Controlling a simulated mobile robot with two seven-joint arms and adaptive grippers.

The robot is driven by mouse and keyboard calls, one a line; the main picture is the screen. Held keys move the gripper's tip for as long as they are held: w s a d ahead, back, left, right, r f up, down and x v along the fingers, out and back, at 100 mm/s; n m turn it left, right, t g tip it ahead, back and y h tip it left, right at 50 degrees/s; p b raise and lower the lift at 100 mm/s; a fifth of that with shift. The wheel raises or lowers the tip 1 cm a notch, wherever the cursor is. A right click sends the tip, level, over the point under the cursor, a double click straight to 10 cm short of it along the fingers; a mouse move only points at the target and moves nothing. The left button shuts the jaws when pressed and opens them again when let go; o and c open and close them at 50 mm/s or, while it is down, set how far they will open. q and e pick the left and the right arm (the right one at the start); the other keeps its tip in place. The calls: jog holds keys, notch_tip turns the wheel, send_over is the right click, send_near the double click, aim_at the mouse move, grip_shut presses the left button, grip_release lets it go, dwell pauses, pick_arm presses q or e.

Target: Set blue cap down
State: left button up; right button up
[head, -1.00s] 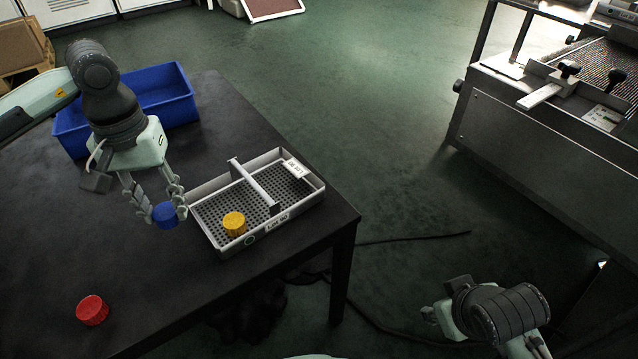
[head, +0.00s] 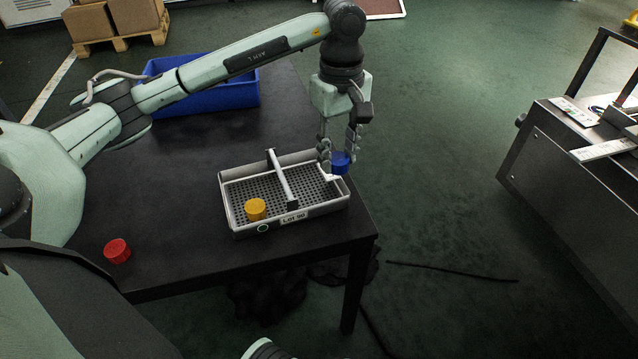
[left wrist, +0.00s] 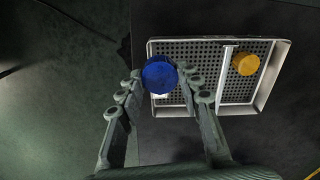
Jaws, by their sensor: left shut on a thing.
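My left gripper (head: 338,158) is shut on the blue cap (head: 341,164). In the head view it holds the cap over the right end of the grey perforated tray (head: 238,229). In the left wrist view the blue cap (left wrist: 159,74) is between the fingertips and overlaps the tray's edge. The yellow cap (head: 256,209) lies in the tray's left compartment, left of the divider bar (head: 282,180). The red cap (head: 117,251) lies on the dark table, left of the tray. The white tag at the tray's right end is partly hidden by the gripper. My right gripper is not in view.
The dark table (head: 180,220) has free room left of the tray. A blue bin (head: 215,97) stands at its back, partly behind my left arm. The table's right edge is close to the tray. A metal machine (head: 570,170) stands at the right.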

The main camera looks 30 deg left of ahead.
aim_at(311, 187)
pick_arm(q)
jog(key=a+n, duration=0.6)
jog(key=n, duration=0.4)
jog(key=shift+n, duration=0.3)
jog(key=f, duration=0.9)
jog(key=shift+w+a, duration=0.15)
jog(key=shift+a, duration=0.05)
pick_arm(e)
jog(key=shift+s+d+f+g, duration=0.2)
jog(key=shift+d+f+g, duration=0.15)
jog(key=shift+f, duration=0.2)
pick_arm(q)
jog(key=shift+f, duration=0.1)
jog(key=o, duration=0.4)
jog(key=shift+c, duration=0.2)
jog(key=o, duration=0.4)
jog(key=shift+o, duration=0.2)
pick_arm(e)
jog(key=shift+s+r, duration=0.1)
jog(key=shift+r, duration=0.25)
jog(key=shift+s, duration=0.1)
